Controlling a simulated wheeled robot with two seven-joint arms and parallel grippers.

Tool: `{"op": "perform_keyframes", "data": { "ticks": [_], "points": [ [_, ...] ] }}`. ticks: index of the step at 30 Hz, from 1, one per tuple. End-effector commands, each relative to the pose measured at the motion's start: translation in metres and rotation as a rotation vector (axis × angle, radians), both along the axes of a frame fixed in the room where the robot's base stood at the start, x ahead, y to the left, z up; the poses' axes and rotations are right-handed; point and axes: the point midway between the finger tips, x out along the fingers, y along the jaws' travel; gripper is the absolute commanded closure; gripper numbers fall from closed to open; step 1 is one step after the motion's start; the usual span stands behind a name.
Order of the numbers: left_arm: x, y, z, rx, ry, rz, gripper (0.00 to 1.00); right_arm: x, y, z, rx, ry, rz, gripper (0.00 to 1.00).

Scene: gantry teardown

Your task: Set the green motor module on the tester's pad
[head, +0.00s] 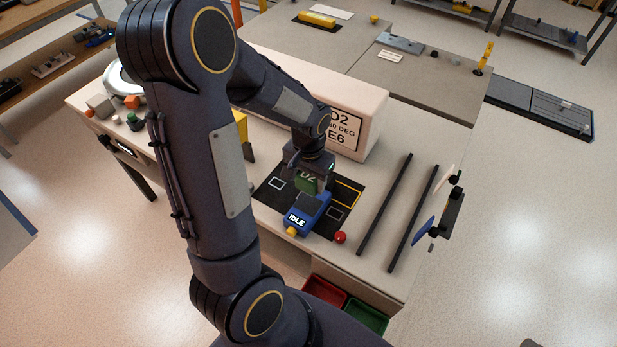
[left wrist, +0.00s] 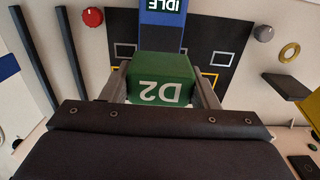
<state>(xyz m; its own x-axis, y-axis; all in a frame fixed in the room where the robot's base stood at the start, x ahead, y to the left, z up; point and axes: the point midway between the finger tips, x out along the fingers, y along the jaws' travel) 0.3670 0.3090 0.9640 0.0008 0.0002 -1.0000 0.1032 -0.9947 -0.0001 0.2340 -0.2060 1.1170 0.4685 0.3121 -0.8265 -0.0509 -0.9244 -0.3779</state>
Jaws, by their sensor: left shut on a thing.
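The green motor module (head: 308,182), marked D2, is between the fingers of my left gripper (head: 311,172). In the left wrist view the module (left wrist: 161,82) sits squarely between both fingers, its marked face towards the camera. The gripper is shut on it. The blue tester (head: 307,212) with an IDLE display stands on a black mat (head: 268,198), right beside the module. The display also shows at the top of the left wrist view (left wrist: 164,8). I cannot tell whether the module touches the mat or which marked pad lies beneath it. My right gripper is out of view.
A red knob (head: 340,237) is beside the mat's front corner. Two black rails (head: 384,204) lie to the right. A large cream box (head: 362,108) stands behind the gripper. A red bin (head: 325,291) and a green bin (head: 366,318) are below the bench's front edge.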

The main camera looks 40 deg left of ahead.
Motion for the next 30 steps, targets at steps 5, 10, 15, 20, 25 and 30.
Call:
{"op": "perform_keyframes", "data": {
  "ticks": [5, 10, 15, 20, 25, 30],
  "points": [
    [0.0, 0.0, -0.018, 0.0, 0.0, 0.0, 0.78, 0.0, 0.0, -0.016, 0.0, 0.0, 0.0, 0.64],
    [0.0, 0.0, -0.035, 0.0, 0.0, 0.0, 0.78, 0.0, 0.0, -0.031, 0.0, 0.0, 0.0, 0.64],
    [0.0, 0.0, -0.047, 0.0, 0.0, 0.0, 0.78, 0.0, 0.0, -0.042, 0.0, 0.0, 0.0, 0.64],
    [0.0, 0.0, -0.051, 0.0, 0.0, 0.001, 0.78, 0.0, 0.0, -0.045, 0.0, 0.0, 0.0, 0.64],
    [0.0, 0.0, -0.05, 0.0, 0.0, 0.0, 0.78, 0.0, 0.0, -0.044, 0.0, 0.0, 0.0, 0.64],
    [0.0, 0.0, -0.05, 0.0, 0.0, 0.0, 0.78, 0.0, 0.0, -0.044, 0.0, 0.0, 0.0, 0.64]
  ]
}}
